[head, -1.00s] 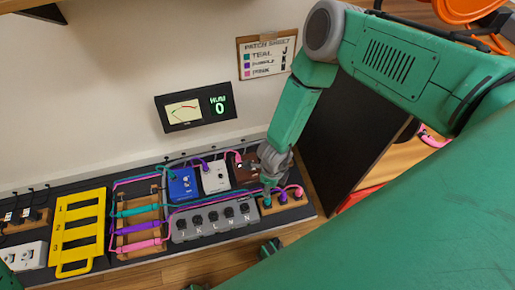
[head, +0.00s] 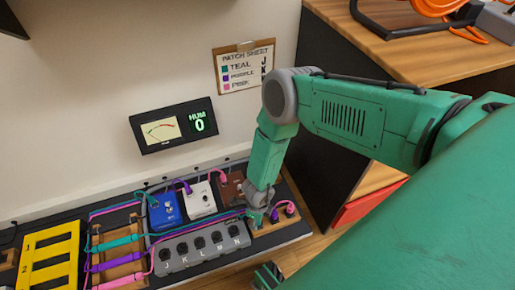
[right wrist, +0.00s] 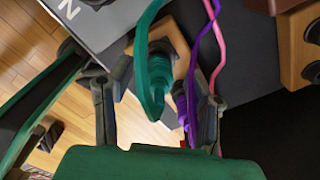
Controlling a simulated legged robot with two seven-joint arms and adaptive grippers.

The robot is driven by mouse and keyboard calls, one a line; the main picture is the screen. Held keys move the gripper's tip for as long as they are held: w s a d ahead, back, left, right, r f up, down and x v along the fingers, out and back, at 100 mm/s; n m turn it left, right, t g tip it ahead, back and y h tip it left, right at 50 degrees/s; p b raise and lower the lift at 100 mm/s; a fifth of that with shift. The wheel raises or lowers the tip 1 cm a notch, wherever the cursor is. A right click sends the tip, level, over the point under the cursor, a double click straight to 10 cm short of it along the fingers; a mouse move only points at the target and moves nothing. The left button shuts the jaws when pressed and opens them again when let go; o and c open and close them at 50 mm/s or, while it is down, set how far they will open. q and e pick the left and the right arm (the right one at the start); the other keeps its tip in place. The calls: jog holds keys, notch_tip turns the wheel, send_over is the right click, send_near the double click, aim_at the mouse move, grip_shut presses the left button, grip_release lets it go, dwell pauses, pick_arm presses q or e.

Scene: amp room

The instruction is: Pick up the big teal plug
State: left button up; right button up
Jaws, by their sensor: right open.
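The big teal plug (right wrist: 157,75) stands in a wooden block in the right wrist view, with its thick teal cable looping toward the camera. My right gripper (right wrist: 158,88) is open, with one finger on each side of the teal plug; I cannot tell whether either touches it. A purple plug (right wrist: 182,108) is close by, near the right finger. In the head view my right gripper (head: 258,207) points down at the left end of the wooden block (head: 270,229) and hides most of the teal plug. My left gripper is not in view.
Blue (head: 165,212) and white (head: 200,199) pedals sit behind. A cable rack (head: 117,262) and yellow frame (head: 50,262) are farther left.

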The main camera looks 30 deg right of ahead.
jog(key=shift+f, duration=0.5)
grip_shut()
